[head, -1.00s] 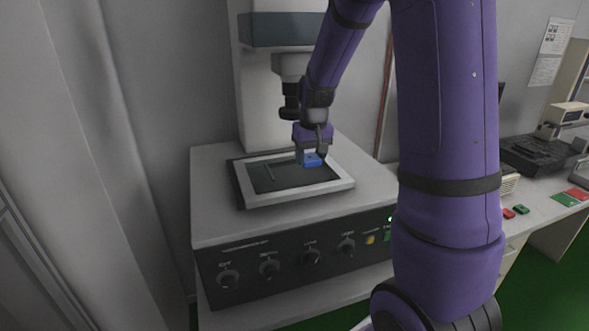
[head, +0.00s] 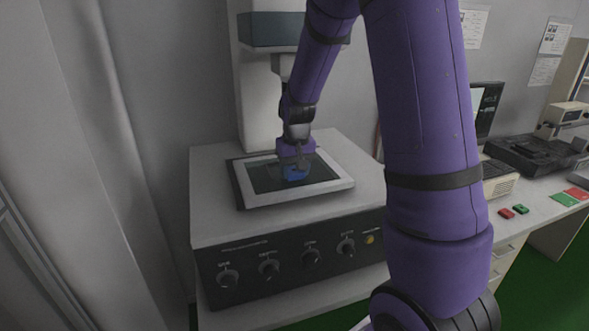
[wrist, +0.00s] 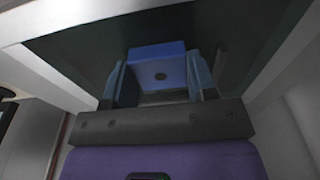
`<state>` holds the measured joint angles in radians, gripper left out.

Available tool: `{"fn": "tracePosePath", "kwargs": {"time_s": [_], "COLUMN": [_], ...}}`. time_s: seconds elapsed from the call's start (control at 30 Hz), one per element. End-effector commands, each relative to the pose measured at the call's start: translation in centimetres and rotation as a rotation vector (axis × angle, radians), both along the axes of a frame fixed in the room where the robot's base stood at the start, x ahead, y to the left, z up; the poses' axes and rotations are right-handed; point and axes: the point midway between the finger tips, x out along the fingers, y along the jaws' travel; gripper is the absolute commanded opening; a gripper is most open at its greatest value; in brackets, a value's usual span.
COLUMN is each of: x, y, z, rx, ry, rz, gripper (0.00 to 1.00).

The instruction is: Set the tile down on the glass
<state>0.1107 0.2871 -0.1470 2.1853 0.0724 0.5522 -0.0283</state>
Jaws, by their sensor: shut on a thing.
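The blue tile (head: 295,174) is between the fingers of my gripper (head: 294,166), over the right-middle part of the dark glass (head: 262,179) in its pale frame. In the wrist view the tile (wrist: 158,66) shows a small dark hole in its face, and my gripper (wrist: 158,92) is shut on it, one finger on each side. The dark glass (wrist: 85,60) lies behind it. I cannot tell whether the tile touches the glass.
The pale frame (head: 300,197) borders the glass on top of a machine with a knobbed front panel (head: 290,260). A microscope-like column (head: 262,90) stands behind.

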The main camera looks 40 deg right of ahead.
Motion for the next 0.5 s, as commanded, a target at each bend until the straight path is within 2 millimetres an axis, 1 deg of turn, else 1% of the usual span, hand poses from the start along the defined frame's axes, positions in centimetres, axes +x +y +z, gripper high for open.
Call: {"fn": "tracePosePath", "kwargs": {"time_s": [0.07,0.1,0.17,0.2,0.5], "x": [-0.02,-0.02,-0.02,-0.02,0.0], "y": [0.01,0.01,0.01,0.01,0.0], "z": [-0.23,-0.29,-0.25,-0.25,-0.1], "rx": [0.0,0.0,0.0,0.0,0.0], "ry": [0.001,0.001,0.001,0.001,0.0], "rz": [0.0,0.0,0.0,0.0,0.0], "gripper": [0.25,0.54,0.68,0.77,0.78]}}
